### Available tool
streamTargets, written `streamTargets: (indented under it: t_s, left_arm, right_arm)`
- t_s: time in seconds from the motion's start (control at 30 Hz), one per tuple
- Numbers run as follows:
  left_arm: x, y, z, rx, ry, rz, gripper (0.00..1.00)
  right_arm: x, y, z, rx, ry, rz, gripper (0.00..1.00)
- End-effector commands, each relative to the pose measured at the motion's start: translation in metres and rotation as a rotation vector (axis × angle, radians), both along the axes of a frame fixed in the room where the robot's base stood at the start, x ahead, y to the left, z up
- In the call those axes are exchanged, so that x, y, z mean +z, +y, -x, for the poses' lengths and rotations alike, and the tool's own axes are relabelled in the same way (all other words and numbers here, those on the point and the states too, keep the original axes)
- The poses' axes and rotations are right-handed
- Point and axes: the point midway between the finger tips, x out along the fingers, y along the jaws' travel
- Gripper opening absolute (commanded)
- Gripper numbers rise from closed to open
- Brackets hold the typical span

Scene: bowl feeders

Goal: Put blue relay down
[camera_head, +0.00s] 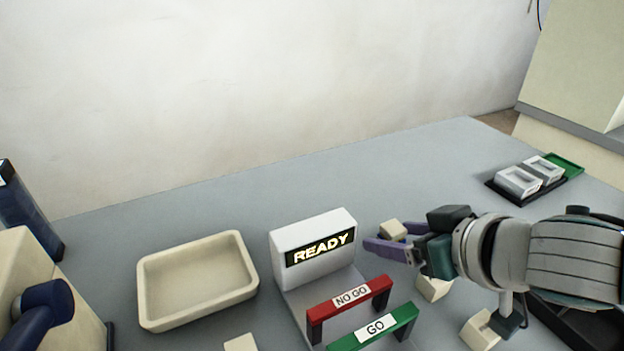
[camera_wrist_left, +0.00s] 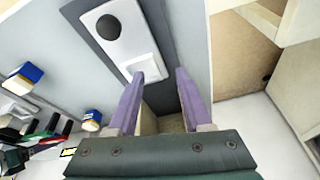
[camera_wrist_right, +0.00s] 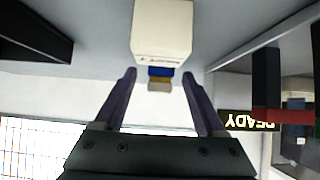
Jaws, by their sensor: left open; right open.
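My right gripper (camera_head: 392,242) is open at the right of the READY tester (camera_head: 312,244). A cream block (camera_head: 392,230) shows at its fingertips in the head view. In the right wrist view a white block (camera_wrist_right: 162,30) lies just past the open fingertips, with a blue part (camera_wrist_right: 160,72) in line with the gap; I cannot tell whether the fingers touch it. My left gripper (camera_wrist_left: 160,75) is open and empty in its wrist view, above a grey unit with a white plate (camera_wrist_left: 120,35). Two blue-and-white blocks, one (camera_wrist_left: 22,78) and another (camera_wrist_left: 92,118), show there too.
A cream tray (camera_head: 197,279) sits left of the tester. A red NO GO bar (camera_head: 347,299) and a green GO bar (camera_head: 374,328) stand before it. Loose cream blocks (camera_head: 434,288) (camera_head: 480,330) lie under my right arm. A black rack (camera_head: 527,185) is at the back right.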

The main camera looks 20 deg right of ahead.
Motion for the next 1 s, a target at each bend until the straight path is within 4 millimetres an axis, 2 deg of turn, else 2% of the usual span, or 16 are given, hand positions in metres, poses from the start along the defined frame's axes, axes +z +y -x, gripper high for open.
streamTargets:
  t_s: [0.17, 0.8, 1.0]
  left_arm:
    - [0.0005, 0.0, 0.0, 0.0, 0.0, 0.0, 0.5]
    - [0.0004, -0.0026, 0.0001, 0.007, 0.001, 0.011, 0.5]
    - [0.0004, -0.0025, 0.0002, 0.006, 0.001, 0.009, 0.5]
  right_arm:
    - [0.0003, 0.0004, 0.0001, 0.001, 0.0, -0.001, 0.72]
    - [0.0004, 0.0003, 0.0004, 0.001, 0.0, -0.001, 0.02]
    - [0.0005, 0.0004, 0.0002, 0.001, 0.0, -0.001, 0.0]
